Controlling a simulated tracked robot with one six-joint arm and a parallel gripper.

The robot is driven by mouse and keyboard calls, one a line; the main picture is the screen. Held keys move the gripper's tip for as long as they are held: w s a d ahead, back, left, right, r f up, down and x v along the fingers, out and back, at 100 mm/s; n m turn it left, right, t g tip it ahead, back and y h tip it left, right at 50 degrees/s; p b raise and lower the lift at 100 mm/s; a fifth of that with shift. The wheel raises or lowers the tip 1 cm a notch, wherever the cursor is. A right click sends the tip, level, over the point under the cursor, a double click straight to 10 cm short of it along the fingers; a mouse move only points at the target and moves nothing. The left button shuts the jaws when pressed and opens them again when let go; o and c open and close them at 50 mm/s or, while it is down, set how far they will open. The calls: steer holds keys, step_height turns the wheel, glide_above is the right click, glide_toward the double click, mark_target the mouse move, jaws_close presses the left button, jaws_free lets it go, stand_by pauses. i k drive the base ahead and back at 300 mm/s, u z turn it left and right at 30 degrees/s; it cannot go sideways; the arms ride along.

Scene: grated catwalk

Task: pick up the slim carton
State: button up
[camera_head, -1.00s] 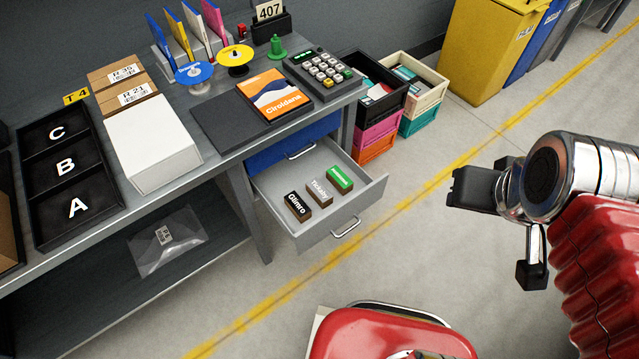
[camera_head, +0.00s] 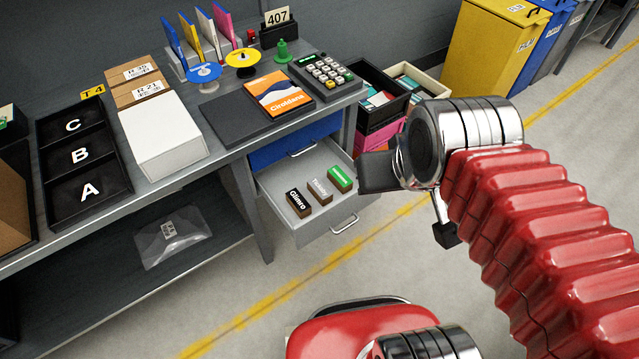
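No carton in view is marked as the slim one, so I cannot tell for sure which it is. A flat orange, white and blue carton (camera_head: 279,94) lies on a dark pad (camera_head: 232,119) on the bench. Three small boxes lie in the open drawer (camera_head: 325,223): a dark "Glimro" box (camera_head: 299,203), a brown box (camera_head: 320,191) and a green-topped box (camera_head: 340,179). My gripper (camera_head: 374,172) is just right of the drawer in the picture, apart from these boxes. It shows as a dark block from the side, and its finger gap is hidden.
A white box (camera_head: 162,142), a black tray (camera_head: 88,181) lettered A, B and C, and a keypad device (camera_head: 326,76) stand on the bench. Stacked crates (camera_head: 382,104) stand beyond my gripper. A yellow bin (camera_head: 487,50) is farther back. The floor before the drawer is clear.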

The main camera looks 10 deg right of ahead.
mark_target(337, 177)
steer(key=u, duration=1.65)
steer(key=i, duration=1)
steer(key=z, duration=0.35)
